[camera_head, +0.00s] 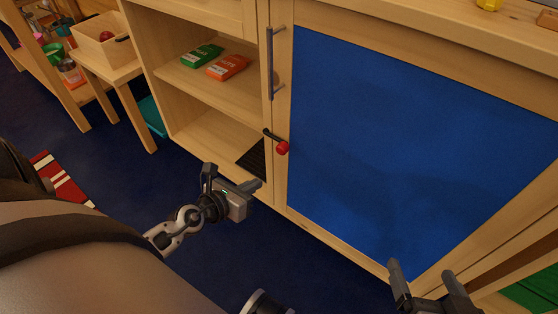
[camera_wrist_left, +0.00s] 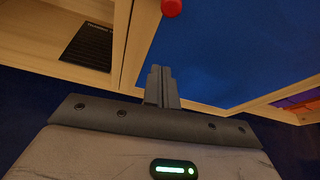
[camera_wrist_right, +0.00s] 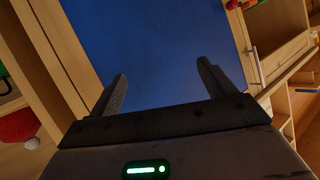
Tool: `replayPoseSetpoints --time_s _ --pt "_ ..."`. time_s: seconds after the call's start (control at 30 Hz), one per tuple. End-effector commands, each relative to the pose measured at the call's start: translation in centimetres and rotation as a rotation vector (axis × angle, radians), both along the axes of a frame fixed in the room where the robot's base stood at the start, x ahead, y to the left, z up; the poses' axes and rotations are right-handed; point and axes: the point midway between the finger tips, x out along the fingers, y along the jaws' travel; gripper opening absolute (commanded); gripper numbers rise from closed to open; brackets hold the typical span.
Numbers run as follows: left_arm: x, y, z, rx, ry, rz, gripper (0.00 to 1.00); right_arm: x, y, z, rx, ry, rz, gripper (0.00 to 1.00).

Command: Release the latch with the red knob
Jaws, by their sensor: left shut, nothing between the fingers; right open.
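The latch's red knob (camera_head: 282,148) sits on a dark lever at the left edge of a wooden door with a blue panel (camera_head: 410,140). The knob also shows at the top of the left wrist view (camera_wrist_left: 172,7). My left gripper (camera_head: 254,186) is shut and empty, below and a little left of the knob, apart from it. In its wrist view its closed fingertips (camera_wrist_left: 161,70) point toward the door's lower part. My right gripper (camera_head: 426,272) is open and empty in front of the door's lower edge. Its spread fingers also show in the right wrist view (camera_wrist_right: 163,85).
A grey vertical handle (camera_head: 271,62) is on the door above the latch. Open shelves to the left hold a green box (camera_head: 202,56) and an orange box (camera_head: 227,67). A dark vented mat (camera_head: 252,158) lies on the lower shelf. A small table with a wooden box (camera_head: 100,42) stands far left.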

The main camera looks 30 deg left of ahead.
Motion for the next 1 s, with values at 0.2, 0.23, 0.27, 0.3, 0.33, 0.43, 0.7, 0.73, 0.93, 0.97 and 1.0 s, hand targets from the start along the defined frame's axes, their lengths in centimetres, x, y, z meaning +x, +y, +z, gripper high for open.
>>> replayPoseSetpoints --time_s 0.2,0.23,0.27,0.3,0.33,0.43,0.7,0.73,0.93,0.97,1.0 --pt "0.5 -0.1 -0.2 -0.004 -0.001 0.002 0.00 0.0 0.0 0.0 0.000 -0.003 0.000 0.82" --pt "0.7 -0.1 -0.3 -0.004 -0.002 0.002 0.00 0.0 0.0 0.0 0.002 -0.005 0.000 0.82" --pt "1.1 -0.2 -0.4 -0.004 -0.002 0.002 0.00 0.0 0.0 0.0 0.003 -0.008 0.000 0.82" --pt "1.6 -0.2 -0.6 -0.005 -0.003 0.003 0.00 0.0 0.0 0.0 0.005 -0.010 0.001 0.82" --pt "2.0 -0.3 -0.8 -0.005 -0.004 0.003 0.00 0.0 0.1 0.0 0.006 -0.014 0.001 0.82" --pt "3.9 -0.6 -1.7 -0.006 -0.005 0.003 0.00 0.0 0.2 0.1 0.016 -0.034 0.003 0.82" --pt "9.2 -1.4 -4.0 -0.007 -0.004 0.003 0.00 -0.1 0.7 0.8 0.082 -0.091 0.006 0.82" --pt "9.7 -1.5 -4.2 -0.008 -0.004 0.004 0.00 -0.2 0.8 0.8 0.095 -0.091 0.008 0.82" --pt "9.4 -1.0 -0.6 -0.007 -0.002 0.002 0.00 -0.1 0.6 2.3 0.056 -0.100 0.007 0.82" --pt "9.4 -0.9 -0.4 -0.007 -0.002 0.003 0.00 -0.1 0.5 2.1 0.052 -0.095 0.007 0.82" --pt "9.4 -0.9 -0.1 -0.005 -0.002 0.002 0.00 -0.1 0.5 1.8 0.047 -0.087 0.008 0.82"
